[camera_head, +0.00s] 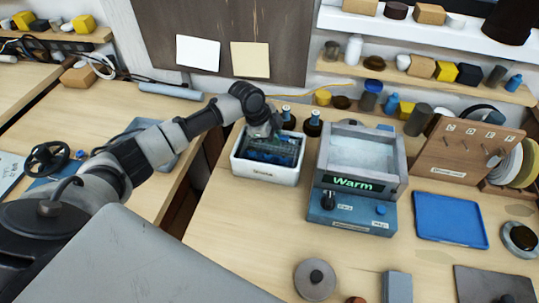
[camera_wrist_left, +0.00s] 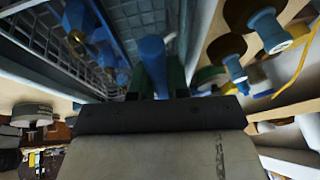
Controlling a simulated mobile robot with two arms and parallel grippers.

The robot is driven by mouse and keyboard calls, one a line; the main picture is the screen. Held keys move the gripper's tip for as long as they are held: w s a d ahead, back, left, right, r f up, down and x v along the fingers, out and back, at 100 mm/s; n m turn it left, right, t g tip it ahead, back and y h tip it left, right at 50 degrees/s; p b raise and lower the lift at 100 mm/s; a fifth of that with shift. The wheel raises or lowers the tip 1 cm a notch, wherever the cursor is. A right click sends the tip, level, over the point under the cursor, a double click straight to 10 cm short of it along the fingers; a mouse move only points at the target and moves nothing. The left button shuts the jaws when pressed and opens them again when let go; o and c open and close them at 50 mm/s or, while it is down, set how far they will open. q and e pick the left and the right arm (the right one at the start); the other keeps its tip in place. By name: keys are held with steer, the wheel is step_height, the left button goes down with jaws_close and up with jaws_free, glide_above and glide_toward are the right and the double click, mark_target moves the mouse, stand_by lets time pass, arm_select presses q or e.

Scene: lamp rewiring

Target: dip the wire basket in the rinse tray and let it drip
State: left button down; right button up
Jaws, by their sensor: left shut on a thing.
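The white rinse tray (camera_head: 265,176) stands on the table at the left of the bench. The dark wire basket (camera_head: 268,152) shows within the tray's rim; how deep it sits is hard to tell. My left gripper (camera_head: 265,130) is over the tray, shut on the basket's blue handle. In the left wrist view the handle (camera_wrist_left: 150,52) is between my left gripper's fingers (camera_wrist_left: 155,82), and the basket's wire mesh (camera_wrist_left: 42,42) with blue pieces inside shows at upper left. My right gripper is in neither view.
A blue heater unit reading "Warm" (camera_head: 350,215) with a clear-walled box stands right of the tray. Two dark bottles with blue tops (camera_head: 313,125) stand behind. A blue flat tray (camera_head: 450,218) lies farther right.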

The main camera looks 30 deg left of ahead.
arm_select(q)
steer(key=shift+r+p, duration=3.65)
steer(key=shift+r, duration=0.6)
step_height(320, 180, up, 4)
steer(key=p, duration=0.3)
steer(key=shift+p, duration=0.4)
